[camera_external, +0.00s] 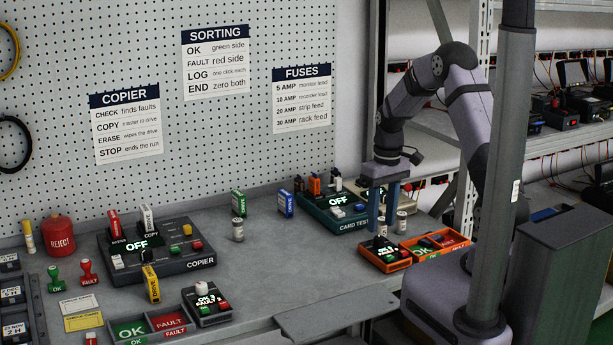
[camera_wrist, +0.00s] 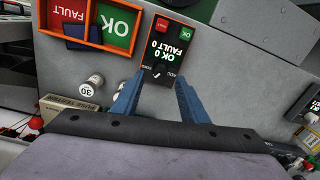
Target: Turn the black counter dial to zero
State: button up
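The black counter dial (camera_wrist: 157,73) with a white pointer mark sits on the black counter (camera_wrist: 165,45) in an orange frame. The counter display reads OK 0 and FAULT 0 in the wrist view, with a red and a green button beyond it. In the external view this counter (camera_external: 386,260) stands at the right front of the bench. My gripper (camera_external: 382,227) points down above it. In the wrist view its two blue fingers (camera_wrist: 159,80) are apart, one on each side of the dial, with gaps visible. I cannot tell their exact height.
An orange tray (camera_external: 408,249) with OK and FAULT sections stands right of the counter. White cylinders (camera_external: 402,222) stand close behind. Another counter (camera_external: 207,301) with a white dial is at front left. The bench middle is clear.

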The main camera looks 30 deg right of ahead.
jog(key=shift+d+r+b, duration=0.1)
jog(key=shift+r+b, duration=0.2)
jog(key=shift+r, duration=1.3)
jog(key=shift+d+r, duration=0.1)
jog(key=shift+d, duration=0.15)
jog(key=s+d+m+p, duration=0.2)
jog(key=s+d+m, duration=0.1)
jog(key=d, duration=0.4)
jog(key=m+t+y, duration=0.1)
jog(key=m+y, duration=0.3)
jog(key=m, duration=1.3)
send_near(379, 237)
jog(key=m, duration=0.3)
jog(key=shift+s+a+f, duration=0.1)
jog(key=shift+a+f, duration=0.15)
jog(key=shift+f, duration=0.1)
jog(key=shift+f, duration=0.1)
jog(key=shift+p+x, duration=1.05)
jog(key=shift+x, duration=2.5)
